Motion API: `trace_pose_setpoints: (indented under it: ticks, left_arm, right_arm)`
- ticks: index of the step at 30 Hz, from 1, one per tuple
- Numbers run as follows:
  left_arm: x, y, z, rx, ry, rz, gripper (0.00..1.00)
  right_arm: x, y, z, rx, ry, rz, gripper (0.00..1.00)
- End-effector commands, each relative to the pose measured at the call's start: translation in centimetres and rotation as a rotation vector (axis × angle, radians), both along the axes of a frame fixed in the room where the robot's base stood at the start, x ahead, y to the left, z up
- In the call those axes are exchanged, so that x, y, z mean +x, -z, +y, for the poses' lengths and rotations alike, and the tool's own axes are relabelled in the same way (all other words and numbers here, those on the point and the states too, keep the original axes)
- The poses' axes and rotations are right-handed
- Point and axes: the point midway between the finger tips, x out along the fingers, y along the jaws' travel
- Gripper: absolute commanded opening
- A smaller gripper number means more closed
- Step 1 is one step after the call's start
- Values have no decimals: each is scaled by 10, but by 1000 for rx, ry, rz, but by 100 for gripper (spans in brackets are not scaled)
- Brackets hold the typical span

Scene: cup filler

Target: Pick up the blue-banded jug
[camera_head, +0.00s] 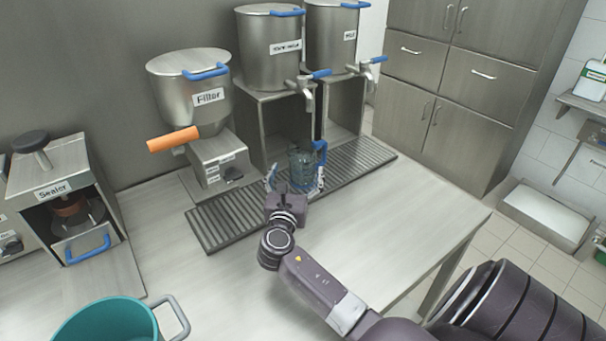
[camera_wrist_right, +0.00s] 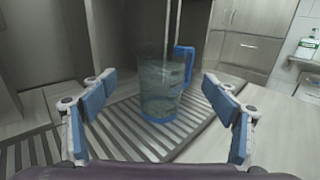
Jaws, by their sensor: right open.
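The blue-banded jug (camera_head: 302,165) is clear, with a blue handle on its right side. It stands upright on the ribbed drip tray (camera_head: 232,212), in front of the dispenser stands. In the right wrist view the jug (camera_wrist_right: 160,92) shows a blue band at its base and stands ahead of the fingers. My right gripper (camera_head: 295,180) is open, with its blue-padded fingers spread to the left and right of the jug's near side. The wrist view shows the open fingers (camera_wrist_right: 158,98) with gaps on both sides of the jug. My left gripper is not in view.
A steel filler (camera_head: 190,100) with an orange handle stands left of the jug. Two steel urns with taps (camera_head: 305,85) sit above and behind it. A sealer (camera_head: 60,190) and a teal bucket (camera_head: 105,322) are at the left. The counter right of the tray is clear.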

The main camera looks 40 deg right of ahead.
Motion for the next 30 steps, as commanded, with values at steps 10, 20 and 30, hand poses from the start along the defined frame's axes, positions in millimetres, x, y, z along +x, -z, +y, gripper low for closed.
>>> trace_pose_setpoints:
  ticks: [10,20,30]
  left_arm:
    - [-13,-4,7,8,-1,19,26]
    - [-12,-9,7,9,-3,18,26]
    - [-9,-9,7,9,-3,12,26]
  right_arm:
    - [22,-2,-29,-2,1,0,80]
    - [45,-1,-61,-1,1,-1,80]
    - [46,0,-62,0,0,-1,70]
